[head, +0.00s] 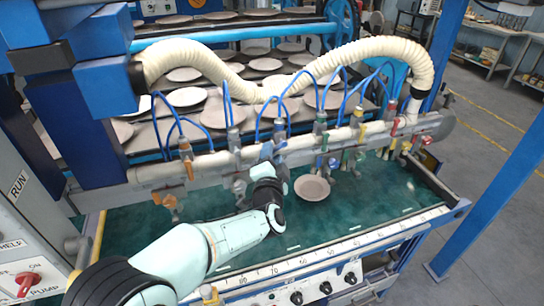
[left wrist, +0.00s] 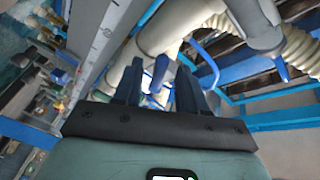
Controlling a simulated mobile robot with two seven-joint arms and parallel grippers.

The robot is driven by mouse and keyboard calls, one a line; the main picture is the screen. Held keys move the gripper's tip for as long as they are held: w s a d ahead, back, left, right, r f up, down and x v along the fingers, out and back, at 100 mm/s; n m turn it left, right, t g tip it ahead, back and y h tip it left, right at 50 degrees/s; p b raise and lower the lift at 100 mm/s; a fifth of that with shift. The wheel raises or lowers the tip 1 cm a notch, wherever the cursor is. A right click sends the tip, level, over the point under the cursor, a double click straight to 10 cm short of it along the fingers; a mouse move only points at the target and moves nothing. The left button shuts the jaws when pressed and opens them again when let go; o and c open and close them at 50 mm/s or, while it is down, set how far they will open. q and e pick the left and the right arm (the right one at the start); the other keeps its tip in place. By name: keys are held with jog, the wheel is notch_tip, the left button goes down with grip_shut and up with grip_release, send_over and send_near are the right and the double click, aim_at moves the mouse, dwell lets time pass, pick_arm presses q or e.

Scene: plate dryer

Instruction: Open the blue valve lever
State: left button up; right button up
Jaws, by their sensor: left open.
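My left gripper (head: 267,152) is raised against the row of valves under the cream pipe, at one of the middle valves, which it partly hides. In the left wrist view its two dark blue fingers (left wrist: 160,88) stand apart with a gap between them. A tapered blue piece (left wrist: 161,70) shows beyond that gap; I cannot tell whether it is the lever or a hose end. In the head view a small blue lever-like part (head: 333,163) hangs on a valve right of my gripper, apart from it. My right gripper is not in view.
Blue hoses (head: 226,105) and a ribbed cream hose (head: 200,56) arch above. Racks of plates stand behind.

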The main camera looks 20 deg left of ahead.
pick_arm(q)
grip_shut()
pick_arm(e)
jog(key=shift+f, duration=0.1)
pick_arm(q)
jog(key=shift+w+d+f+n+t+y+b, duration=0.45)
jog(key=shift+n+y+b, duration=0.35)
jog(key=shift+n+b, duration=1.4)
jog(key=shift+w+d+f+n+t+y+b, duration=0.2)
jog(key=shift+d+f+n+t+y+b, duration=0.45)
jog(key=shift+n+b, duration=1.55)
jog(key=shift+w+d+f+n+t+y+b, duration=0.1)
jog(key=shift+w+d+f+n+y+b, duration=0.25)
jog(key=shift+n+y+b, duration=1.25)
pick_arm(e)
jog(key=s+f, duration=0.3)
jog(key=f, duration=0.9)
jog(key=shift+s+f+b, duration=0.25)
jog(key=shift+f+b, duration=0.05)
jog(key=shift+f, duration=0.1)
pick_arm(q)
jog(key=shift+r+n+h, duration=0.15)
jog(key=shift+n+h, duration=0.5)
jog(key=shift+n, duration=0.45)
